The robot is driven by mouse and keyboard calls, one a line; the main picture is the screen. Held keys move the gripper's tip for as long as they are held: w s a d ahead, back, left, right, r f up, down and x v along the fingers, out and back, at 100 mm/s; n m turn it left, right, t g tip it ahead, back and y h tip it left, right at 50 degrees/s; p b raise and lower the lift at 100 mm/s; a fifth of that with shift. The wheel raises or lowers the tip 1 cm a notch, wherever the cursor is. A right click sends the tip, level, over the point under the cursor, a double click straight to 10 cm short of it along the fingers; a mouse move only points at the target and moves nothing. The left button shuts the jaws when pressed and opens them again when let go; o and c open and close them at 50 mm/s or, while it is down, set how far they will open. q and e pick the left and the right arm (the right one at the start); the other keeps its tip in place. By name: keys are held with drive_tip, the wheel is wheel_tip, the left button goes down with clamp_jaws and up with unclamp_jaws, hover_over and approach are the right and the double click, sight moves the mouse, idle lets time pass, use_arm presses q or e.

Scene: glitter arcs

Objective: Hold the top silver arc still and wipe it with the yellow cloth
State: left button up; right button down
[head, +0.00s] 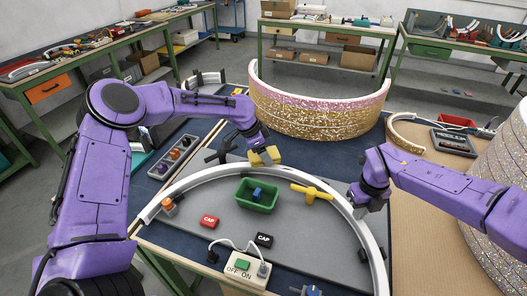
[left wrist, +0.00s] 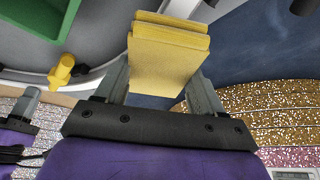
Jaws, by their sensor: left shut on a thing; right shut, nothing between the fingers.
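The silver arc (head: 222,171) lies as a wide curve over the grey board on the bench. In the left wrist view a part of the pale arc shows behind the cloth (left wrist: 105,72). My left gripper (head: 259,153) is shut on the folded yellow cloth (head: 272,154), which fills the space between its fingers in the left wrist view (left wrist: 165,60). The cloth is just beyond the arc's top; contact cannot be told. My right gripper (head: 361,208) is shut and empty at the arc's right side. Its fingertips overlap the arc in the picture, so I cannot tell whether they touch.
A glittery pink-and-gold curved stack (head: 318,118) stands behind.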

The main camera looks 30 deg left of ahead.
sight(303, 174)
use_arm(q)
drive_tip(key=shift+f, duration=0.95)
drive_tip(key=shift+d, duration=0.1)
